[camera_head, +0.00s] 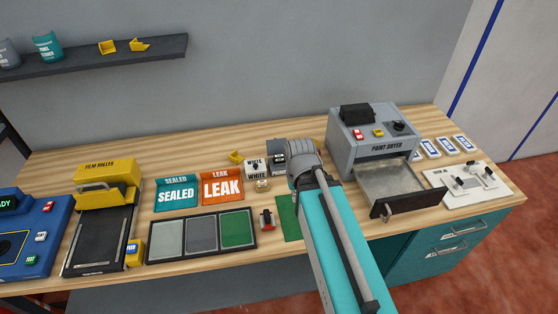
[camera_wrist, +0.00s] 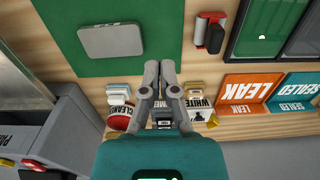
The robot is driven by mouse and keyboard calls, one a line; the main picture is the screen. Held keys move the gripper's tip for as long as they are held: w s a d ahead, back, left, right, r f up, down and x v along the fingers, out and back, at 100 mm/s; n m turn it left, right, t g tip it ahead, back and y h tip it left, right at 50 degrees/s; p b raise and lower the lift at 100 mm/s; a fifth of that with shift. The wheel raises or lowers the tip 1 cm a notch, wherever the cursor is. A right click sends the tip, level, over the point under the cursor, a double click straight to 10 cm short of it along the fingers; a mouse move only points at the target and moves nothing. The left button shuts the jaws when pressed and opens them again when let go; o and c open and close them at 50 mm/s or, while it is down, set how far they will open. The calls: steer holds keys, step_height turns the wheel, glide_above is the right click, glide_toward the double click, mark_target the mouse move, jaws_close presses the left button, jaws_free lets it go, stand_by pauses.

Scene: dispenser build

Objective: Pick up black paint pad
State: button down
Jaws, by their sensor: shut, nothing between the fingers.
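My gripper (camera_wrist: 160,68) is shut and empty, its two fingertips together above the bench beside a green mat. In the head view my own arm hides the fingers. No label reading black paint pad is legible. A dark box with a pale label (camera_head: 278,165) stands right of the box marked WHITE (camera_head: 255,168); in the wrist view a small dark box (camera_wrist: 166,117) shows partly behind the fingers. A small red and black piece (camera_head: 267,220) lies left of the mat in the head view; it also shows in the wrist view (camera_wrist: 210,32). I cannot tell which is the pad.
The green mat (camera_wrist: 60,30) carries a grey rounded plate (camera_wrist: 112,40). The paint dryer (camera_head: 370,140) stands right with its drawer (camera_head: 390,185) out. LEAK (camera_head: 222,187) and SEALED (camera_head: 176,193) trays, a three-panel tray (camera_head: 200,237) and a yellow-topped roller (camera_head: 105,185) lie left.

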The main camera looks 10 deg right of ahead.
steer(key=c, duration=1.4)
jaws_free()
